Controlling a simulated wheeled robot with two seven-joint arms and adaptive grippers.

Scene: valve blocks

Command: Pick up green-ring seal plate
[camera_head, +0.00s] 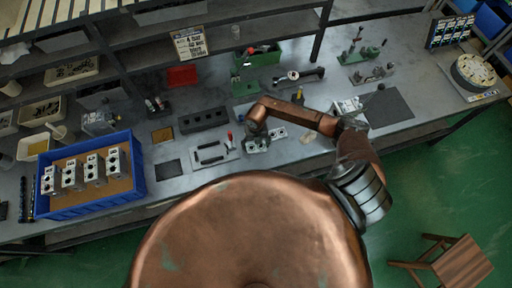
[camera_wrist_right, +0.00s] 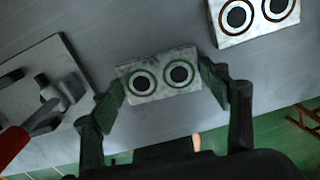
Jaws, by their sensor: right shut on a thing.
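The green-ring seal plate (camera_wrist_right: 160,81) is a small pale plate with two dark holes, each circled in green. In the right wrist view it sits between the two fingers of my right gripper (camera_wrist_right: 162,88), which is shut on it at its two short ends. In the head view my right gripper (camera_head: 256,134) reaches down over the bench, and the plate (camera_head: 257,147) shows just below it. I cannot tell whether the plate still touches the bench. My left gripper is not in view.
A similar plate with brownish rings (camera_wrist_right: 240,32) lies close by, at the upper right in the wrist view. A grey fixture plate with a red-handled clamp (camera_wrist_right: 40,85) is at the left. A blue crate (camera_head: 139,165) holds several valve blocks. A dark mat (camera_head: 390,107) lies bare.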

